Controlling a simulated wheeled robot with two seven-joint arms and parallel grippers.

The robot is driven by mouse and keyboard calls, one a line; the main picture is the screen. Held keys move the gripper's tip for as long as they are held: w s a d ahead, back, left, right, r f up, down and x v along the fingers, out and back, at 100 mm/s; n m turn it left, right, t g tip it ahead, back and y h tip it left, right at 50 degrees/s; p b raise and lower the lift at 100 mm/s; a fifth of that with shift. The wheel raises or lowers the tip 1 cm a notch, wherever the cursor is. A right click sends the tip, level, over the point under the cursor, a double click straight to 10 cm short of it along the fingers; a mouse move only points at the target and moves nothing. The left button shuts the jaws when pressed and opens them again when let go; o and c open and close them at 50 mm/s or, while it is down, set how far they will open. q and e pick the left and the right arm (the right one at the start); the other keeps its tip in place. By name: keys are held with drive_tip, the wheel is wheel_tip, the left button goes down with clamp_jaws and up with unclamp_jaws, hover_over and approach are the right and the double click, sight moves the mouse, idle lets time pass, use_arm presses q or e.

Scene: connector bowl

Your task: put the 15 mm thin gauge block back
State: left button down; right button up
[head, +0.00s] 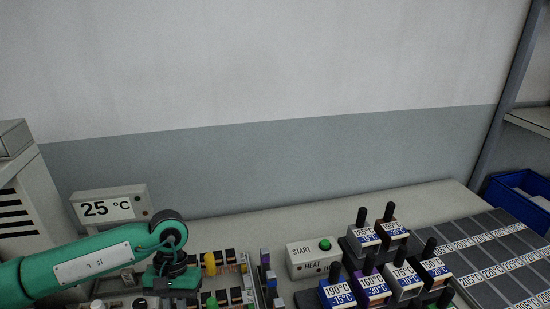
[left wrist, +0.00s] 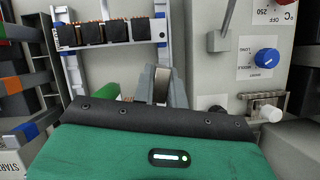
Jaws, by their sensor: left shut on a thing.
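My left gripper (left wrist: 161,92) is shut on a thin metallic piece (left wrist: 161,84) in the left wrist view. It looks like a gauge block, but no size mark can be read and much of it is hidden by the grey fingers. In the head view my left gripper (head: 172,284) is low at the left of the bench, over or beside a rack of small parts (head: 228,275); its fingertips are hidden there. My right gripper is not in view. The place for the gauge block cannot be made out.
A white rail with black parts (left wrist: 105,32) and a control panel with a blue knob (left wrist: 267,58) flank the left gripper. A START box (head: 314,258), handled temperature blocks (head: 365,237) and dark labelled plates (head: 480,255) stand to the right. A 25 °C display (head: 110,208) stands behind.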

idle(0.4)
